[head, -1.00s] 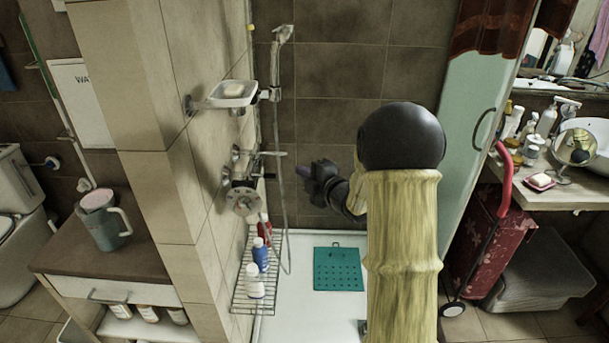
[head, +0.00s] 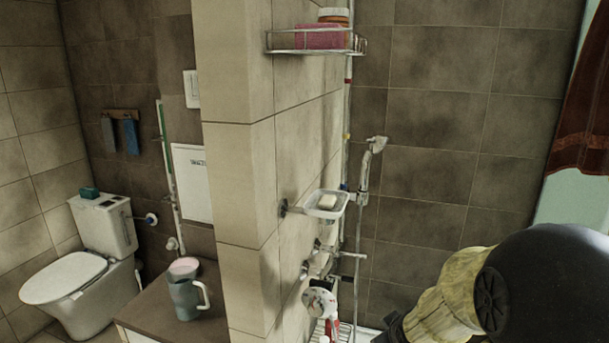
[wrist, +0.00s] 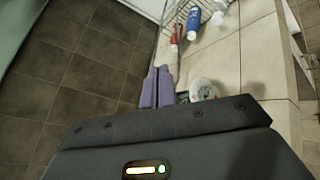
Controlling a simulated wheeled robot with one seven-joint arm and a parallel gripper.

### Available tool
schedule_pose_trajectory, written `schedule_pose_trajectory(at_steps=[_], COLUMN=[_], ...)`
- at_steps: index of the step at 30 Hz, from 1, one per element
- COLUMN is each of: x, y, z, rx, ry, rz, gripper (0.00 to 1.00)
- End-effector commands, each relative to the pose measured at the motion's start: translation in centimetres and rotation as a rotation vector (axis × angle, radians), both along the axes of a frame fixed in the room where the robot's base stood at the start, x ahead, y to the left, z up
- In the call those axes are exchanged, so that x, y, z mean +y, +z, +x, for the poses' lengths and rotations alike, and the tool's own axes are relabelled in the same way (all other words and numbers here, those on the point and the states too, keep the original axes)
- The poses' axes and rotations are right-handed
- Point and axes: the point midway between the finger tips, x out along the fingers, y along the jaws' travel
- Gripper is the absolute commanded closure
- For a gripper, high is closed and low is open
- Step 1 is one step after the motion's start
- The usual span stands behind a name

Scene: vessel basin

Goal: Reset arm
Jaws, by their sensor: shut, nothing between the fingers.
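My gripper (wrist: 157,86) shows in the wrist view as two purple fingers lying together, shut with nothing between them. The fingertips point toward the tiled shower corner. A round white shower control (wrist: 201,89) is just right of the fingers in that view, and I cannot tell the exact gap. In the head view my arm is at the lower right, with its yellow link and black joint in front of the shower area. The fingers are not visible there.
A tiled pillar (head: 236,170) stands left of my arm. A soap dish (head: 326,204), shower head (head: 377,144) and mixer (head: 320,302) project near it. A wire shelf (head: 310,42) is higher. A jug (head: 186,290) stands on a cabinet. Bottles (wrist: 194,22) stand on a rack.

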Motion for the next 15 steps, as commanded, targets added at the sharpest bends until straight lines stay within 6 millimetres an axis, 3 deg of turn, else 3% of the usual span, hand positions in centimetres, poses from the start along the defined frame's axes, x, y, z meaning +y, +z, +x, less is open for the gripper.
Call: schedule_pose_trajectory(at_steps=[3, 7, 10, 15], x=[1.5, 2.9, 3.5, 3.5], y=[0.6, 0.6, 0.6, 0.4], z=[-5.5, -10.7, -13.0, -13.6], rx=[0.163, 0.316, 0.384, 0.408], ry=[-0.182, -0.354, -0.431, -0.456], rz=[0.115, 0.209, 0.246, 0.258], gripper=[1.00, 1.00, 1.00, 1.00])
